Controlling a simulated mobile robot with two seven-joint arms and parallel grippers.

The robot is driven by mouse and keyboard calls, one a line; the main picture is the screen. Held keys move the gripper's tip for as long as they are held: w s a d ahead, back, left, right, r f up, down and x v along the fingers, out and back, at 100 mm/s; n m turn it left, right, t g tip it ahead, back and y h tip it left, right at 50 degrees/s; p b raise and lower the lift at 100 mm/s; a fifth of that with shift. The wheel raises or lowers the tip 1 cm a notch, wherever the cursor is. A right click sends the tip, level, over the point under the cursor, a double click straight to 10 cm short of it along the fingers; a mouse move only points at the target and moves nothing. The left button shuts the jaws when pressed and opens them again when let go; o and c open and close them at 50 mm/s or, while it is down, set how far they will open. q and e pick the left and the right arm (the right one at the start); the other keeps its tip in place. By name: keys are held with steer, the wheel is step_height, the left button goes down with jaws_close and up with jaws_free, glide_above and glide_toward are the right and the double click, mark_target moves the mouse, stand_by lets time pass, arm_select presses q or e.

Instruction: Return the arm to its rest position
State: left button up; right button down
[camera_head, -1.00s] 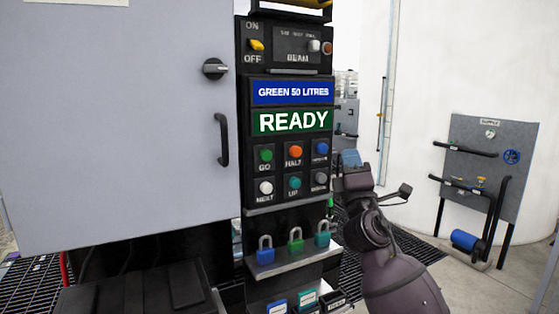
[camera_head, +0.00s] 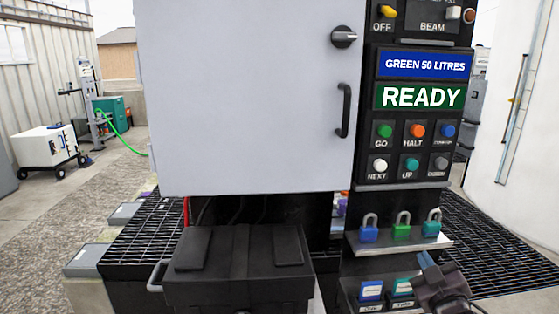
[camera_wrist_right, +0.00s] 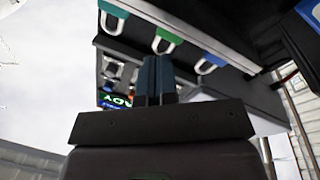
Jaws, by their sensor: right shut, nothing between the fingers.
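My right gripper (camera_head: 428,264) is at the lower right of the head view, in front of the lower shelf of the control panel and below the padlocks. In the right wrist view its two dark blue fingers (camera_wrist_right: 156,80) are together with nothing between them. The control panel (camera_head: 416,120) shows "GREEN 50 LITRES" and "READY". My left gripper is out of view.
A grey cabinet with a door handle (camera_head: 344,110) stands left of the panel. A black case (camera_head: 240,262) sits below it. Dark floor grating (camera_head: 150,240) lies around the base. A white wheeled box (camera_head: 45,146) stands far left. The concrete at left is open.

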steer(key=s+a+f+m+g, duration=0.2)
steer(key=s+f+g, duration=0.1)
steer(key=s+f, duration=0.9)
steer(key=s+a+f+m+g, duration=0.2)
steer(key=s+f+m+g, duration=0.1)
steer(key=s+f, duration=1)
step_height(320, 180, down, 2)
steer(key=shift+s+f+g, duration=0.1)
steer(key=shift+s+g, duration=0.05)
steer(key=shift+g, duration=0.55)
